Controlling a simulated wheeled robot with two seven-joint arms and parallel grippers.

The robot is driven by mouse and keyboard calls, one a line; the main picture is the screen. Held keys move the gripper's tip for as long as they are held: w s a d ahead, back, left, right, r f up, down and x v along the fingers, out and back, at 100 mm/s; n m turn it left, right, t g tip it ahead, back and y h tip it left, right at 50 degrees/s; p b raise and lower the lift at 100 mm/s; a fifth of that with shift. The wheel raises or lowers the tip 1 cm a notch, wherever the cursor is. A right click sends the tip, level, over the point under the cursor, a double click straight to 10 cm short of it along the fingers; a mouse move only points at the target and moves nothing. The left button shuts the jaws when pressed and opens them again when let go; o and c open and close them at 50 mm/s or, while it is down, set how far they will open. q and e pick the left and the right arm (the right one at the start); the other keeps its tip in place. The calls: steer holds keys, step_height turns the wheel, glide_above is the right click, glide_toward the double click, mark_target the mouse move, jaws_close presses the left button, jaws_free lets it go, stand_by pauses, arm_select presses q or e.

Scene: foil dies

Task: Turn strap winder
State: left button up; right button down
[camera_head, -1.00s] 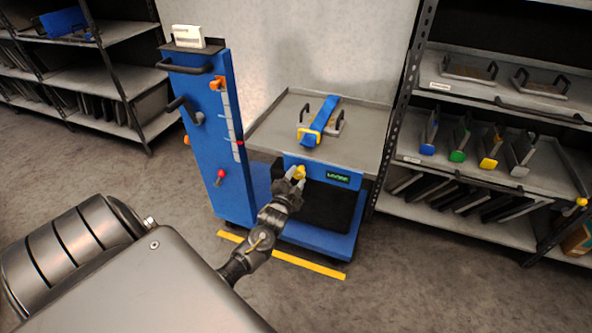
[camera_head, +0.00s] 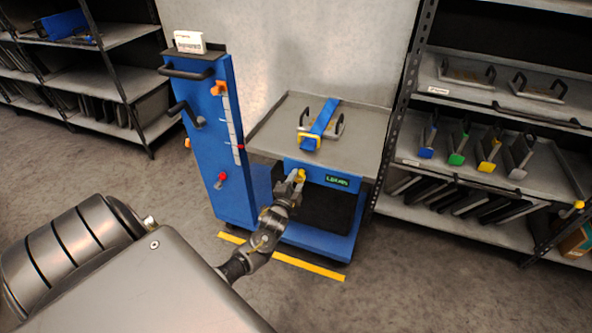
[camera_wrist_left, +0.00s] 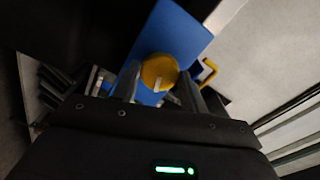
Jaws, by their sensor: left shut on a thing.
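The strap winder is a yellow knob (camera_head: 301,174) on the front of the blue cart (camera_head: 318,243), left of a small green-lit display (camera_head: 337,181). My left gripper (camera_head: 298,179) is shut on the knob. In the left wrist view the round yellow knob (camera_wrist_left: 159,72), with a pale line across it, sits between the fingers against a blue panel (camera_wrist_left: 183,37). A blue strap (camera_head: 325,117) runs over a die with black handles on the grey cart top (camera_head: 277,126), with a yellow buckle at its near end. My right gripper is not in view.
A blue column (camera_head: 205,142) with black handles and a red knob stands left of the cart top. The right shelf (camera_head: 470,215) holds several dies with coloured ends. Another shelf stands at left. A yellow line (camera_head: 310,266) marks the floor.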

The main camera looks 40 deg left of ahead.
arm_select(q)
steer(key=o, duration=1)
steer(key=shift+s+d, duration=0.1)
steer(key=shift+s, duration=0.25)
steer(key=v, duration=1)
steer(key=shift+p, duration=0.3)
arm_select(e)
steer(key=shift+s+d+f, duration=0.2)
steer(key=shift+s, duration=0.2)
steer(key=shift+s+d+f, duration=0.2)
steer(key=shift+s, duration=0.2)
arm_select(q)
steer(key=shift+d, duration=0.1)
